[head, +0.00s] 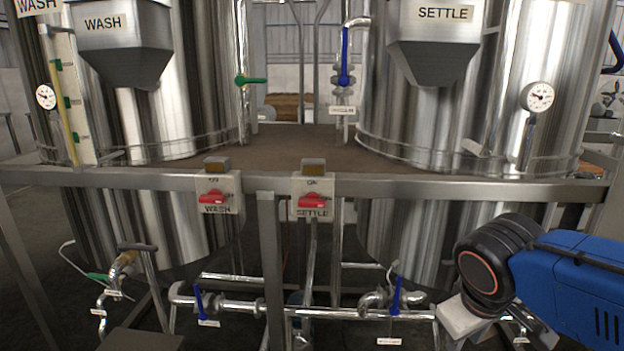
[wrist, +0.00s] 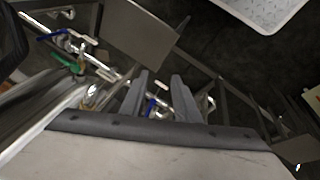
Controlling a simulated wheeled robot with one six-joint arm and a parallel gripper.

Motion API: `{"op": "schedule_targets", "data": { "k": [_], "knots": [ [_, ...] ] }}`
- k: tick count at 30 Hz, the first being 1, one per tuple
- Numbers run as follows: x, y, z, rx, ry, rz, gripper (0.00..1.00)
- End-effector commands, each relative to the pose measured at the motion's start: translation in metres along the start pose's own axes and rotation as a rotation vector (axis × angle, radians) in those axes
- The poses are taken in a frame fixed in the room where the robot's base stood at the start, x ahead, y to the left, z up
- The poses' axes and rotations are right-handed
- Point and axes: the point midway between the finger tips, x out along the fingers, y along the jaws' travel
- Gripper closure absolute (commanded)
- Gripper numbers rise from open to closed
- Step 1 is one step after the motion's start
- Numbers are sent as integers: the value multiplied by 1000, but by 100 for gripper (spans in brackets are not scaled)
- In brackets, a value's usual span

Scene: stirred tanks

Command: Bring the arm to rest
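My arm (head: 575,285) shows at the lower right of the head view, a blue link with a black joint, in front of the SETTLE tank's lower part. My gripper (wrist: 160,84) shows in the wrist view as two grey fingers standing apart with nothing between them. Behind the fingers are pipes and a blue valve handle lower down, apart from them as far as I can tell. The fingers cannot be made out in the head view.
The WASH tank (head: 190,80) and SETTLE tank (head: 490,110) stand behind a steel rail (head: 400,187). Two red switches, WASH (head: 215,197) and SETTLE (head: 312,200), sit on it. Pipes with blue-handled valves run below. A white tray (wrist: 262,12) lies at the wrist view's top right.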

Motion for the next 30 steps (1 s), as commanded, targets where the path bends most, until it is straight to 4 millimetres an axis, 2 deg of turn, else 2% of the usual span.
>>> {"op": "schedule_targets", "data": {
  "k": [6,12,30],
  "knots": [
    [6,1,26,175,56,-87,71],
    [8,-2,38,295,109,-139,71],
    [9,-3,42,343,135,-157,71]
  ]
}}
